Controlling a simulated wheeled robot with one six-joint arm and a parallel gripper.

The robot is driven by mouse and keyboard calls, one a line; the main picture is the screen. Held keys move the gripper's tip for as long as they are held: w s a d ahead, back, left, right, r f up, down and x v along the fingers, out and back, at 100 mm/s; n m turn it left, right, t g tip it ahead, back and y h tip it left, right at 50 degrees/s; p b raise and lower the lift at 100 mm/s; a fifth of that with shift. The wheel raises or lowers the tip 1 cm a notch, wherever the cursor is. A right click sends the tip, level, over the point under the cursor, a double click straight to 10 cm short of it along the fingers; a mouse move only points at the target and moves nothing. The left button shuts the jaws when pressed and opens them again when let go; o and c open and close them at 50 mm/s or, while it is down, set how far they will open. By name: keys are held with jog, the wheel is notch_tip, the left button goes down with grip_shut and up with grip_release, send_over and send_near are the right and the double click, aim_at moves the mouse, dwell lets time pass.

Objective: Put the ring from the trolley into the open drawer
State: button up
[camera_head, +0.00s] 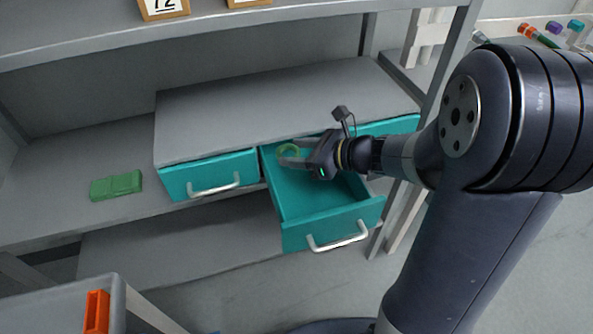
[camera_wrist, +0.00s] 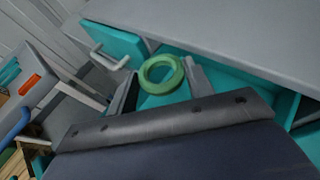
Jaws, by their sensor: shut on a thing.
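The green ring (camera_head: 289,151) is held at the tips of my gripper (camera_head: 291,154), over the back part of the open teal drawer (camera_head: 318,200). In the wrist view the ring (camera_wrist: 161,74) sits between the two grey fingers of my gripper (camera_wrist: 158,82), with teal drawer surface behind it. My gripper is shut on the ring. The fingers partly cover the ring in the head view. How high the ring is above the drawer floor is hard to tell.
A shut teal drawer (camera_head: 211,178) with a silver handle is left of the open one, and another teal front (camera_head: 390,126) is right. A green block (camera_head: 116,186) lies on the shelf at left. A grey trolley (camera_head: 60,303) with an orange piece (camera_head: 96,312) stands at lower left.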

jog(key=b, duration=0.1)
send_over(297, 183)
jog(key=shift+w+f, duration=0.15)
jog(key=shift+f, duration=2.25)
jog(key=shift+f+b, duration=0.65)
jog(key=o, duration=0.9)
jog(key=shift+s+f, duration=0.15)
jog(key=shift+s, duration=0.05)
jog(key=shift+o, duration=0.2)
jog(key=shift+r+p, duration=0.4)
jog(key=shift+w+r+p+v, duration=0.2)
jog(key=shift+p+v, duration=0.15)
jog(key=shift+v, duration=1.6)
jog(key=shift+w+r+p+v, duration=0.15)
jog(key=shift+p+v, duration=0.2)
jog(key=shift+v, duration=1.6)
